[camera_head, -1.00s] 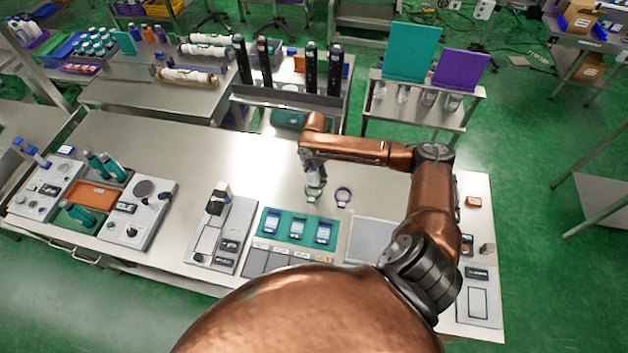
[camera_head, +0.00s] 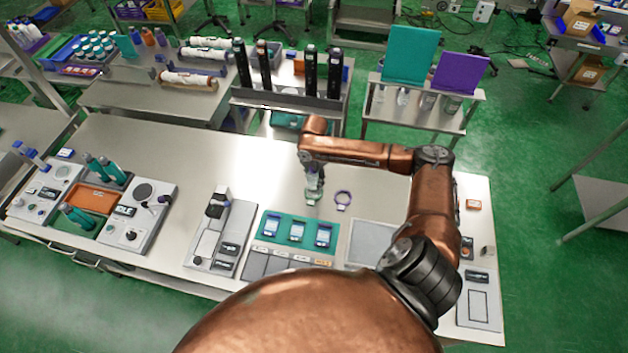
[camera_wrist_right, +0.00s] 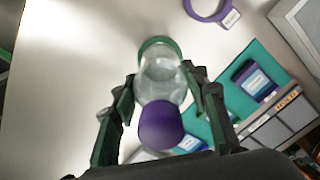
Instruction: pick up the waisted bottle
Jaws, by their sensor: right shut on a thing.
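The waisted bottle (camera_wrist_right: 162,75) is clear with a purple cap (camera_wrist_right: 160,126) and a green ring at its far end. In the right wrist view it lies between the two fingers of my right gripper (camera_wrist_right: 158,82), which is shut on it. The cap points toward the wrist. In the head view my right gripper (camera_head: 314,188) is over the bench, left of a purple ring; the bottle shows only small and pale there. Whether its base touches the bench is unclear. My left gripper is not in view.
The purple ring (camera_head: 343,199) lies on the bench (camera_head: 260,170); it also shows in the wrist view (camera_wrist_right: 208,12). A teal panel with several labelled cards (camera_head: 297,231) is in front. A grey plate (camera_head: 369,243) is to its right. The bench behind and left of the gripper is clear.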

